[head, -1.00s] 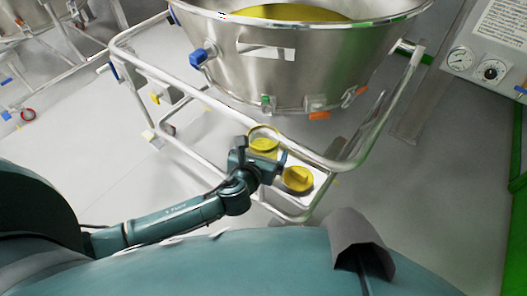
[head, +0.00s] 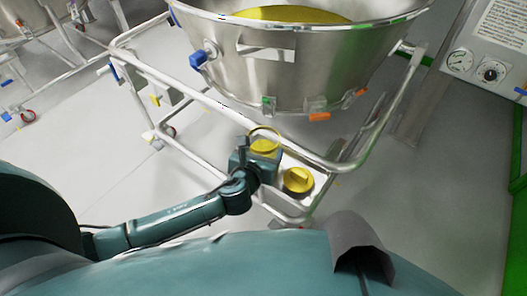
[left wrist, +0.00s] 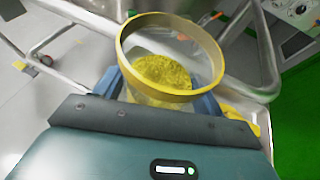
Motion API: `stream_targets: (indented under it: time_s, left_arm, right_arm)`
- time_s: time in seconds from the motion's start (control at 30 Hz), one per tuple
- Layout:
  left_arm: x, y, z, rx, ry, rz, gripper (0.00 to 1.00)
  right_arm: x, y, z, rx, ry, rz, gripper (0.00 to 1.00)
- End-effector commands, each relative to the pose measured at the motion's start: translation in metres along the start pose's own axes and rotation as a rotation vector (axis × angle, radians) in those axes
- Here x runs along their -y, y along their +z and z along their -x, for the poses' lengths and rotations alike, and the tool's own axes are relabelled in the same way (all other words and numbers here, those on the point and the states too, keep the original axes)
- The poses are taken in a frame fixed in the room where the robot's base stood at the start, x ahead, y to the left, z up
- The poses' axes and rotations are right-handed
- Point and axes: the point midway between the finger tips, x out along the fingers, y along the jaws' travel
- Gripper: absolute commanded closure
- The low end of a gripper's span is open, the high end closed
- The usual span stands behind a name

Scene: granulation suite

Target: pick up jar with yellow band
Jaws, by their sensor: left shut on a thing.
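The jar with the yellow band (left wrist: 172,60) is a clear open jar with a yellow rim and yellow powder inside. In the head view its yellow-rimmed mouth (head: 264,140) shows just above my left gripper (head: 262,160). In the left wrist view the blue fingers of my left gripper (left wrist: 160,95) are on both sides of the jar, shut on it. The jar's lower part is hidden by the gripper. My right gripper is not in view.
A round yellow lid or knob (head: 298,180) sits on the cart's low shelf, right of my gripper. The steel bowl (head: 290,70) with yellow powder and the cart's tubular rail (head: 330,163) are close behind and above. Open floor (head: 75,165) lies to the left.

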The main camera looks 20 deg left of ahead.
Motion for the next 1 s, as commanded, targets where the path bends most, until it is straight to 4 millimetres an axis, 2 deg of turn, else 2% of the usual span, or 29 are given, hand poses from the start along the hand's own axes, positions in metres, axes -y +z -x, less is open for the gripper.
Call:
stream_targets:
  time_s: [0.03, 0.3, 0.57, 0.67, 0.8, 1.0]
  left_arm:
    - [0.0, 0.0, 0.0, 0.0, 0.0, 0.0, 0.65]
    - [0.0, 0.001, 0.0, 0.001, 0.0, 0.0, 0.86]
    - [0.0, 0.005, 0.002, 0.003, 0.0, 0.0, 0.86]
    - [0.0, 0.018, 0.007, 0.005, -0.002, 0.0, 0.86]
    - [0.0, 0.046, 0.018, 0.006, -0.002, 0.0, 0.86]
    - [0.0, 0.079, 0.032, 0.004, -0.002, 0.0, 0.86]
  right_arm:
    - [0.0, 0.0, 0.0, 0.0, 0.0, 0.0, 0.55]
    - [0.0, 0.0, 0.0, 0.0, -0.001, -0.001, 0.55]
    - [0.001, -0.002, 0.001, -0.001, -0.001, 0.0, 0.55]
    - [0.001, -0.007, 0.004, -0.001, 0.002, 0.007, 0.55]
    - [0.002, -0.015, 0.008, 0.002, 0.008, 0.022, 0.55]
    - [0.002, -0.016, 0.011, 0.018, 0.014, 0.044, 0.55]
